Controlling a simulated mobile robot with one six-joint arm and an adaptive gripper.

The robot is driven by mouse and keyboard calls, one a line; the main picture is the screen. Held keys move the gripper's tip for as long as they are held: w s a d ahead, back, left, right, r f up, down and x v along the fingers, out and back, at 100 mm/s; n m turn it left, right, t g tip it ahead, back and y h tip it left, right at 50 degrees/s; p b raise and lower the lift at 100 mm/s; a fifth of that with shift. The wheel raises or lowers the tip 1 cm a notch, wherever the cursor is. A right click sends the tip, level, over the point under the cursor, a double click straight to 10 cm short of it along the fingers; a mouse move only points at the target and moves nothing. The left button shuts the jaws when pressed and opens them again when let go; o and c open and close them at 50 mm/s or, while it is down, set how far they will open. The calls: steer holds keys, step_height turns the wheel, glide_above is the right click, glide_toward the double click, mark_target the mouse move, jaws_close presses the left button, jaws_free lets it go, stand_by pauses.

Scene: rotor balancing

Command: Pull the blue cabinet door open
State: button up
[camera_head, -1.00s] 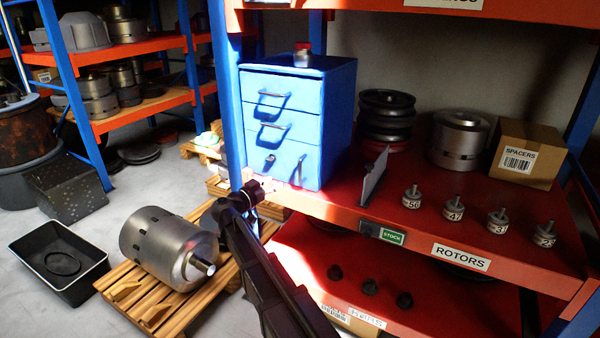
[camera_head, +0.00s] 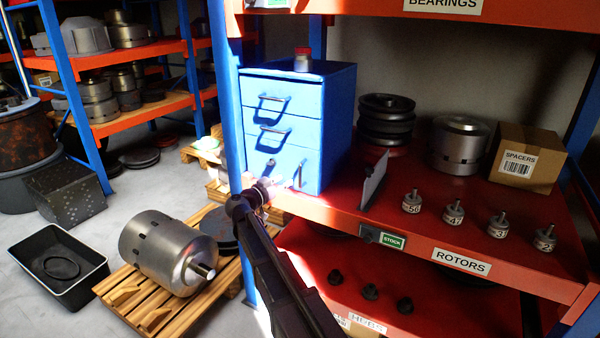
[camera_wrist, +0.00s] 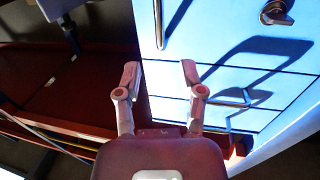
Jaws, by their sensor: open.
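The blue cabinet (camera_head: 338,125) stands on the red shelf, with two drawers above a door (camera_head: 268,168). The door is shut in the head view. Its upright bar handle (camera_head: 299,174) is at the right side, and a dark lock knob (camera_head: 269,168) is at the left. My gripper (camera_head: 284,184) is low in front of the door, close to the handle. In the wrist view, which is turned over, my gripper (camera_wrist: 160,73) is open and empty. The door handle (camera_wrist: 158,24) shows beyond the fingertips, apart from them, and the knob (camera_wrist: 277,13) is at upper right.
Drawer handles (camera_head: 271,102) stick out above the door. A thin grey upright plate (camera_head: 374,180) stands on the shelf right of the cabinet. Several labelled small rotors (camera_head: 453,212) stand farther right. A red-lidded jar (camera_head: 302,60) is on the cabinet. A large metal rotor (camera_head: 165,250) lies on a pallet.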

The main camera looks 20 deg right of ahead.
glide_above(300, 186)
steer(key=shift+w, duration=0.3)
stand_by(0.3)
jaws_close()
